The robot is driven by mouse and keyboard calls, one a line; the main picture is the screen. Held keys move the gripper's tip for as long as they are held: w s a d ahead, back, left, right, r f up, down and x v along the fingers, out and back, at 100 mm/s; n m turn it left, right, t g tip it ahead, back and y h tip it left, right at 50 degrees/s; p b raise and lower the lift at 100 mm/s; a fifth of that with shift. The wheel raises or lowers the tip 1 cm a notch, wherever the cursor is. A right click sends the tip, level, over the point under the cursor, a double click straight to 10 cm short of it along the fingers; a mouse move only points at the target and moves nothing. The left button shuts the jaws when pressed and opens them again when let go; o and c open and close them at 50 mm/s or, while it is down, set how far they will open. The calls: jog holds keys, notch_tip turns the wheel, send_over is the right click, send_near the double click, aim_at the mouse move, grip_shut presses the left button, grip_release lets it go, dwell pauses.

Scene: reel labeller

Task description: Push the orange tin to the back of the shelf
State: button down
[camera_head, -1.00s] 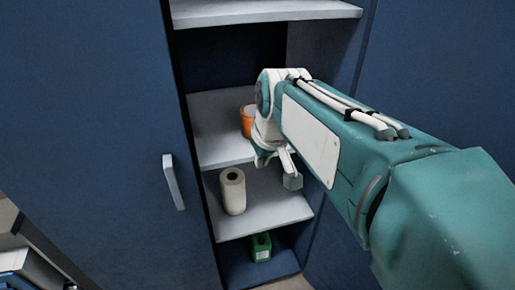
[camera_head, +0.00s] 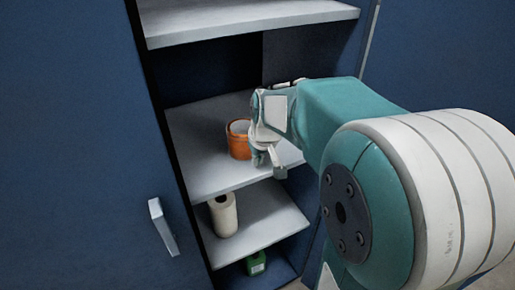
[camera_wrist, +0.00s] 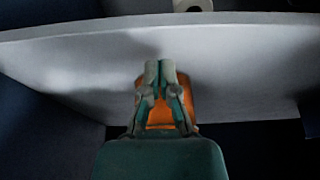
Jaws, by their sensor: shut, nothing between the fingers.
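The orange tin (camera_head: 238,144) stands upright on the middle shelf (camera_head: 205,172) of a blue cabinet. My gripper (camera_head: 277,168) is at the tin's right in the head view, over the front part of this shelf. In the wrist view my gripper (camera_wrist: 160,66) is shut and empty, its two fingertips together. There the tin (camera_wrist: 185,92) shows behind the fingers, mostly covered by them. I cannot tell whether the fingers touch the tin.
A paper roll (camera_head: 223,214) stands on the shelf below, and a green box (camera_head: 256,263) is at the cabinet's bottom. An upper shelf (camera_head: 230,20) hangs above. The open door (camera_head: 80,120) with its handle is at left. The middle shelf is clear left of the tin.

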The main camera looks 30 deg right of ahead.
aim_at(250, 159)
jog(key=shift+w+a, duration=0.2)
jog(key=shift+w, duration=1.35)
jog(key=shift+w+d, duration=0.1)
jog(key=shift+d, duration=0.05)
